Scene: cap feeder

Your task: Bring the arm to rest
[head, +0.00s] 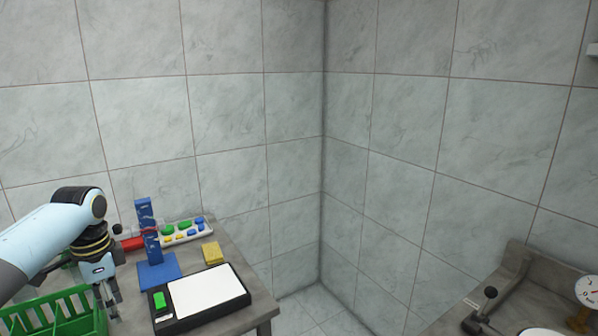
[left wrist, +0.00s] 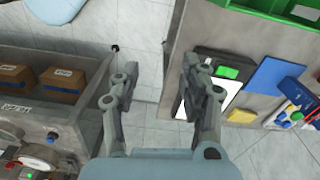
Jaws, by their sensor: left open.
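My left arm comes in from the left in the head view. My left gripper (head: 108,300) points down over the left part of the grey table, beside the green crate (head: 96,318) and left of the black-framed white panel (head: 205,296). In the left wrist view the two fingers of my left gripper (left wrist: 158,85) stand apart with nothing between them. The tip of the right-hand finger overlaps the black-framed panel (left wrist: 236,98) in that view. My right gripper is in neither view.
A blue cap feeder (head: 157,270) with an upright post, a yellow block (head: 211,252) and a tray of coloured caps (head: 183,231) stand on the table (head: 262,302). A grey bench (left wrist: 84,110) with cardboard boxes (left wrist: 62,84) lies across a floor gap.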

